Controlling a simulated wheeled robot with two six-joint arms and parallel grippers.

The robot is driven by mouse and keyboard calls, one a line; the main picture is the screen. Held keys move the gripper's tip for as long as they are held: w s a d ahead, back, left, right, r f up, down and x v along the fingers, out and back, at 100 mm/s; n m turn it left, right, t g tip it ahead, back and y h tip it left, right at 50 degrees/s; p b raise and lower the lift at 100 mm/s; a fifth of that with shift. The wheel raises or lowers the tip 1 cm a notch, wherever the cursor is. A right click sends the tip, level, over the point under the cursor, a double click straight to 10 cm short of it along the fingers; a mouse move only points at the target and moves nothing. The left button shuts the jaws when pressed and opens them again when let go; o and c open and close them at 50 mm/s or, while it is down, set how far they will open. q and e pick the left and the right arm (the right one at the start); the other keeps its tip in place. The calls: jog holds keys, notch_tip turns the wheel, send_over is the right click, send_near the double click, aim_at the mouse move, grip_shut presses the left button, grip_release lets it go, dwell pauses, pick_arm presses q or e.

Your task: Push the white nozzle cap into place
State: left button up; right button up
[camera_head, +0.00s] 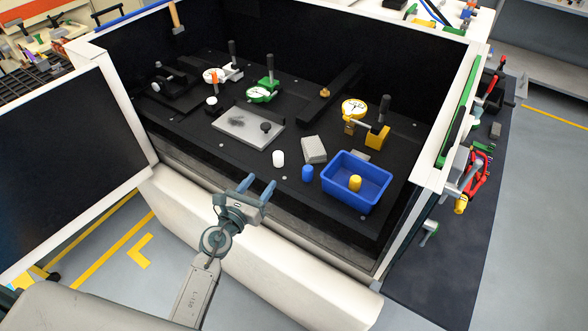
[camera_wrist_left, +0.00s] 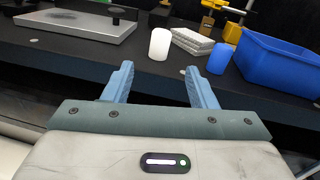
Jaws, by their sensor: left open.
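A white cylindrical cap (camera_head: 278,158) stands upright on the black work surface near its front edge. It also shows in the left wrist view (camera_wrist_left: 159,44), beyond the space between my fingertips. My left gripper (camera_head: 257,187) is open and empty in front of the surface's front edge, pointing toward the cap and apart from it. Its two blue fingers also show in the left wrist view (camera_wrist_left: 159,74). A blue cap (camera_head: 308,173) and a yellow cap (camera_head: 355,183) are of similar shape; the yellow one is inside a blue bin. My right gripper is not in view.
The blue bin (camera_head: 331,189) stands right of the caps. A grey block (camera_head: 314,150) lies behind them, and a grey plate with a black knob (camera_head: 236,137) lies behind left. White (camera_head: 231,72), green (camera_head: 265,91) and yellow (camera_head: 377,136) dial fixtures stand farther back. Black walls enclose the surface.

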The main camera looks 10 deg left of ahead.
aim_at(275, 157)
pick_arm(q)
jog(key=shift+m, duration=0.7)
jog(key=w, duration=0.1)
jog(key=w+d+r, duration=0.1)
jog(key=w, duration=0.3)
jog(key=shift+d+r+p, duration=0.25)
jog(key=shift+p, duration=0.05)
jog(key=shift+w+d, duration=0.2)
jog(key=shift+w, duration=0.3)
jog(key=x, duration=0.4)
jog(key=shift+w+a+r+p, duration=0.2)
jog(key=shift+a+p, duration=0.05)
jog(key=shift+p, duration=0.15)
jog(key=shift+w+d, duration=0.1)
jog(key=shift+w, duration=0.25)
jog(key=shift+s, duration=0.15)
jog(key=c, duration=1.1)
jog(key=shift+o, duration=0.2)
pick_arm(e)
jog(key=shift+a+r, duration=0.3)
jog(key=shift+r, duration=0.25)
